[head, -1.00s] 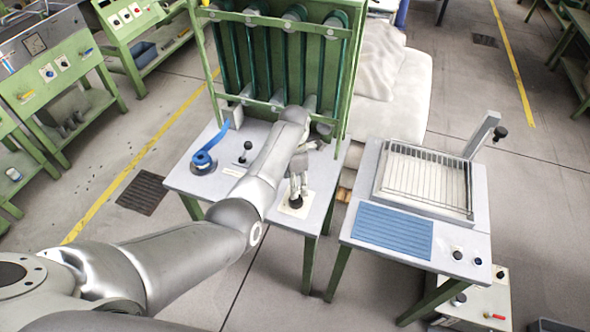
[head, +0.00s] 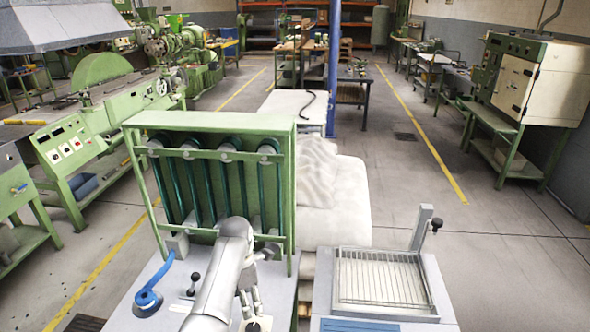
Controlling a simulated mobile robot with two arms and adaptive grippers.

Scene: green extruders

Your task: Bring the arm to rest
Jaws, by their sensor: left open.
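My left arm reaches up from the bottom edge over a light grey table (head: 140,295), in front of a green frame with several dark tubes (head: 215,185). My left gripper (head: 250,312) hangs from the arm's end, fingers pointing down, open. Below its fingertips, a pale plate with a dark knob (head: 258,325) shows at the bottom edge. Whether the fingers touch the knob cannot be told. My right gripper is not in view.
A second table at right carries a wire-grid tray (head: 385,280) with an upright post. A pale covered stack (head: 330,190) stands behind.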

